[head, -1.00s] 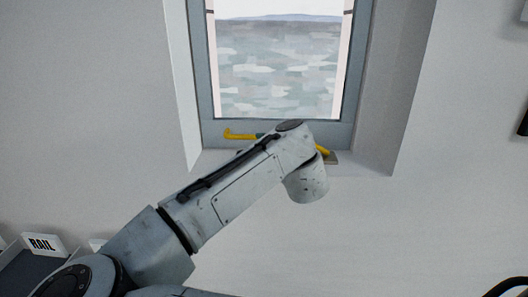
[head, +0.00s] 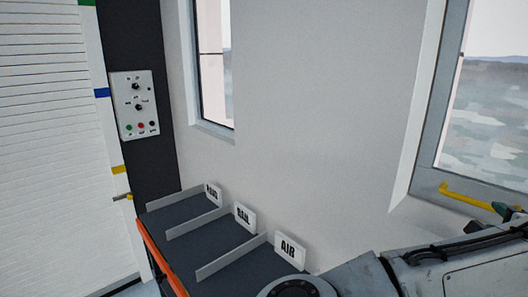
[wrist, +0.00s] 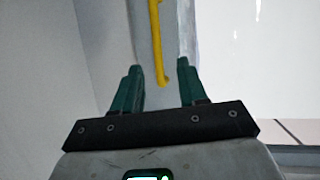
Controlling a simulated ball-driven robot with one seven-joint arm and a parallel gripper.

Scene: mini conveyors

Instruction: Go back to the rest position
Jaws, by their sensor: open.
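My gripper (wrist: 158,72) is open in the wrist view, with two green fingers apart and nothing held between them. A yellow handle (wrist: 155,35) on the window frame shows beyond and between the fingers. I cannot tell how far it is from them. In the head view, the yellow handle (head: 468,194) is at the right, low on the window frame (head: 425,185). My arm reaches from the bottom toward that window, and a green part of my gripper shows at the right edge beside the handle. Most of the gripper is out of that view.
A dark table (head: 205,240) with grey dividers stands at lower centre-left, bearing white signs; the nearest reads AIR (head: 290,251). A control panel (head: 135,104) hangs on a dark column. A white slatted shutter (head: 45,150) is at the left. Another window (head: 213,65) is in the wall.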

